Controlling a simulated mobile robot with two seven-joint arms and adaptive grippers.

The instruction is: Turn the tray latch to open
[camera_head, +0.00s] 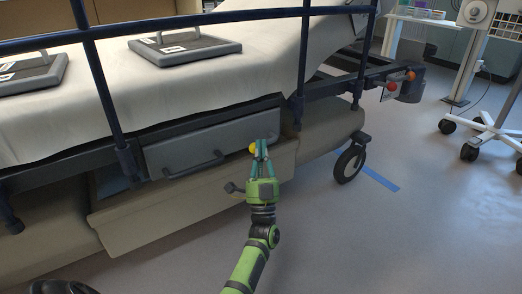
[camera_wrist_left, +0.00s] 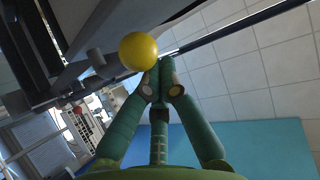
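The tray (camera_head: 215,139) is a grey drawer-like unit under the stretcher's mattress, with a dark bar handle on its front. A yellow ball knob (camera_head: 253,148), which looks like the latch's end, is near the tray's right end. My left gripper (camera_head: 262,148), green, has its fingertips just right of the knob. In the left wrist view the knob (camera_wrist_left: 138,51) is beside and above the fingertips (camera_wrist_left: 162,82), which are together with nothing visible between them. Whether they touch the knob is unclear. The rest of the latch is mostly hidden. My right gripper is out of view.
Blue side rails (camera_head: 303,70) stand in front of the white mattress, where two dark flat pads (camera_head: 185,47) lie. A small dark lever (camera_head: 232,187) is on the beige lower panel (camera_head: 170,205).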

